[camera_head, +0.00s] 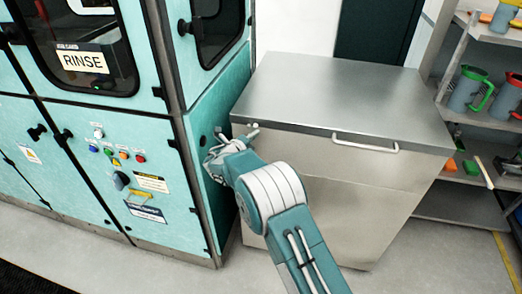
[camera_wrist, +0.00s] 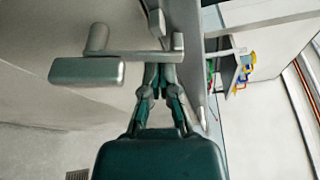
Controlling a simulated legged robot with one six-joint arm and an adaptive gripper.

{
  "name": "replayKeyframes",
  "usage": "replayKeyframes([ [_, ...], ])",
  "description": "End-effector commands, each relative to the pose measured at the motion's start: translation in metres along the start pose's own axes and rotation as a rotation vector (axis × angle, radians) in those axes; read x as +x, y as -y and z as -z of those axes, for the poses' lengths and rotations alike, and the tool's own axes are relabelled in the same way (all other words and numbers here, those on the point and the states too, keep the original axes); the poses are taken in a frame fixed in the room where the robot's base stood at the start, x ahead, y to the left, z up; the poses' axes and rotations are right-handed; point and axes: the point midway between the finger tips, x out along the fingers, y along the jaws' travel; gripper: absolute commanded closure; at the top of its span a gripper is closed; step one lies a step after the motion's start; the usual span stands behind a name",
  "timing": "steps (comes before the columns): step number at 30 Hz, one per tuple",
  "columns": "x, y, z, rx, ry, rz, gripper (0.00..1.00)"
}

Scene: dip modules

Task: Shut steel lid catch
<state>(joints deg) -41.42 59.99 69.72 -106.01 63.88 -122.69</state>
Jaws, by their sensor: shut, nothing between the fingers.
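The steel chest has a flat grey lid (camera_head: 340,92) lying level on top, with a pale bar handle (camera_head: 365,144) on its front. The lid catch (camera_head: 246,131) is small, near the lid's front left corner, and partly hidden by my arm. In the wrist view the catch shows large, as a grey cross-bar with a thick grip (camera_wrist: 87,71) at its left end. My gripper (camera_head: 216,152) is beside the catch at that corner. In the wrist view the closed fingertips (camera_wrist: 160,70) are at the cross-bar, empty. Whether they touch it cannot be told.
A teal rinse machine (camera_head: 95,150) stands close on the left, with a narrow gap to the chest (camera_head: 380,205). Shelves (camera_head: 455,205) with jugs and tools stand at the right. Grey floor (camera_head: 430,270) is open at the front right.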

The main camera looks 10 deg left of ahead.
Motion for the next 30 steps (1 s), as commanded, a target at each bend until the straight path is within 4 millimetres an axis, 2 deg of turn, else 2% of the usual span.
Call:
replayKeyframes([
  [8, -0.004, 0.002, -0.009, -0.175, 0.001, 0.061, 1.00],
  [30, -0.005, 0.003, -0.013, -0.167, 0.001, 0.058, 1.00],
])
